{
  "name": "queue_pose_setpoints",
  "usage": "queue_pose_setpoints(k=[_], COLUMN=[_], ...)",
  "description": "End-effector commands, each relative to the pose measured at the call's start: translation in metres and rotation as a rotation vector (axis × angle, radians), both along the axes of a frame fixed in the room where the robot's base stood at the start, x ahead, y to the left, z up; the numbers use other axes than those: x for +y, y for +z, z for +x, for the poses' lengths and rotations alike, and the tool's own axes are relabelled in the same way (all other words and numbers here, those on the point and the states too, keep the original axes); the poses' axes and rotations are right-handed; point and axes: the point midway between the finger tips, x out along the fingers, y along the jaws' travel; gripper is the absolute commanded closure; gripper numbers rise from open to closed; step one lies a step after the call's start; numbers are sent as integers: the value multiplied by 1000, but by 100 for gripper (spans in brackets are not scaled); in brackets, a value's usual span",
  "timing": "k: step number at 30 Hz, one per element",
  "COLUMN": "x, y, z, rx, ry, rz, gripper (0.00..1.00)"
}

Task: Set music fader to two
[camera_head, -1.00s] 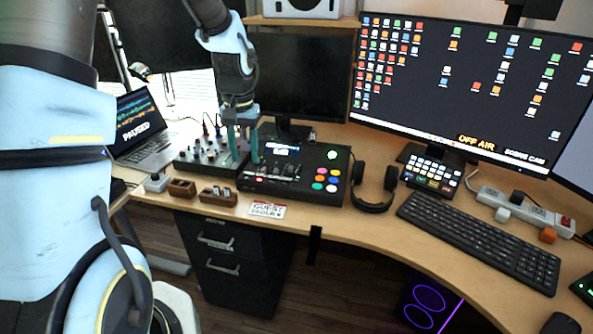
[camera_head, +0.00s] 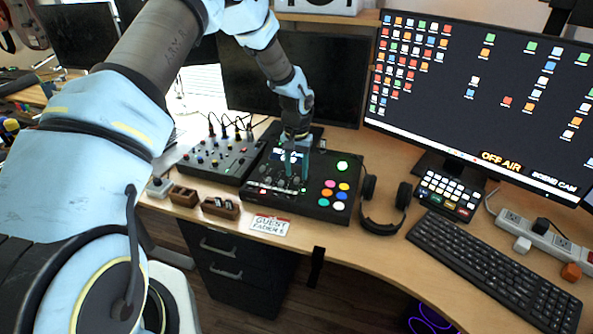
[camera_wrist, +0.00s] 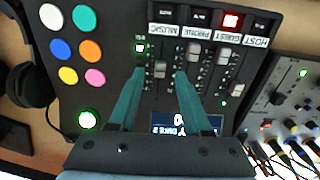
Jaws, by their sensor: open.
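The black fader console (camera_head: 325,213) lies on the desk, with colored round buttons on its right. In the wrist view its labels appear upside down. The music fader (camera_wrist: 160,69) is a grey knob in the column under the MUSIC label (camera_wrist: 158,29). My gripper (camera_head: 296,177) points down over the console; its teal fingers also show in the wrist view (camera_wrist: 159,75). They are open, one on each side of the music fader knob, with visible gaps. I cannot tell their exact height. The lit console screen (camera_wrist: 186,123) is partly hidden by my gripper.
The phone fader (camera_wrist: 194,53) stands beside one finger, with the guest (camera_wrist: 224,55) and host (camera_wrist: 237,89) faders beyond. A knob mixer (camera_head: 218,160) adjoins the console's left side. Headphones (camera_head: 384,222) lie at the right. A GUEST FADER card (camera_head: 269,225) lies in front.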

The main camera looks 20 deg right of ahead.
Motion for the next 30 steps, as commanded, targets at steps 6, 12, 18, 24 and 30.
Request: queue_pose_setpoints(k=[6, 12, 18, 24, 30], x=[0, 0, 0, 0, 0], y=[-17, -20, -19, -19, -19], z=[0, 0, 0, 0, 0], rx=[0, -1, -1, -1, -1], ry=[1, 1, 1, 1, 1], rz=[0, 0, 0, 0, -1], gripper=[51, 51, 62, 85, 100])
